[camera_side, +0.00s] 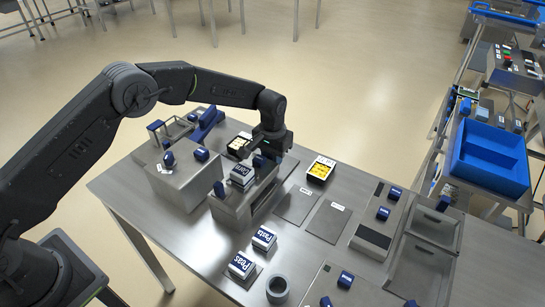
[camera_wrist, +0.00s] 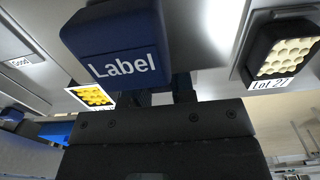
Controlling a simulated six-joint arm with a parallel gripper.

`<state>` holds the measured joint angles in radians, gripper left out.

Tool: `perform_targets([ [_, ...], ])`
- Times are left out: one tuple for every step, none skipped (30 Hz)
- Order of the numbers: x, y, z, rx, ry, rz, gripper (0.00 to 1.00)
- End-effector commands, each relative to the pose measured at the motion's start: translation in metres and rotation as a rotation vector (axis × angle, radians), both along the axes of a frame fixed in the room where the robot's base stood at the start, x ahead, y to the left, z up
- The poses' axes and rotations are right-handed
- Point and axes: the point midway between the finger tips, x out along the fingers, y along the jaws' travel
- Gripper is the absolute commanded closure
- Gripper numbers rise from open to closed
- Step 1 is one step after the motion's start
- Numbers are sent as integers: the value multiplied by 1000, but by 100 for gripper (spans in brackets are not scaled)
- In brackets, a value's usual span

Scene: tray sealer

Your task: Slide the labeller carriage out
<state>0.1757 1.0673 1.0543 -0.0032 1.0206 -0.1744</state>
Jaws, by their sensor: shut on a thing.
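My gripper (camera_side: 266,157) is low over the steel machine (camera_side: 235,208) in the middle of the table in the side view. In the wrist view, a blue block handle marked "Label" (camera_wrist: 118,50) is right at the dark fingers (camera_wrist: 165,97). My gripper is shut on this handle; the block hides most of the fingers and the grip itself. The carriage body under the handle is mostly hidden by my gripper in the side view.
A dark tray of pale pieces, "Lot 27" (camera_wrist: 287,52), stands close beside my gripper. A tray of yellow pieces (camera_side: 321,169) stands to the right, by flat grey plates (camera_side: 297,205).

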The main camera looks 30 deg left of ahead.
Motion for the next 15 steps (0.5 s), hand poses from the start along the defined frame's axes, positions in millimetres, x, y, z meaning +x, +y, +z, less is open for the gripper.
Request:
perform_targets([
  [0, 1, 0, 0, 0, 1, 100],
  [0, 1, 0, 0, 0, 1, 100],
  [0, 1, 0, 0, 0, 1, 100],
  [0, 1, 0, 0, 0, 1, 100],
  [0, 1, 0, 0, 0, 1, 100],
  [0, 1, 0, 0, 0, 1, 100],
  [1, 1, 0, 0, 0, 1, 100],
  [1, 1, 0, 0, -1, 2, 100],
  [3, 1, 0, 0, -2, 2, 100],
  [5, 0, 0, 0, -2, 2, 100],
  [7, 0, 0, 0, -2, 2, 100],
  [11, 0, 0, 0, -1, 2, 100],
  [14, 0, 0, 0, -3, 2, 100],
  [17, 0, 0, 0, -3, 2, 100],
  [21, 0, 0, 0, -4, 2, 100],
])
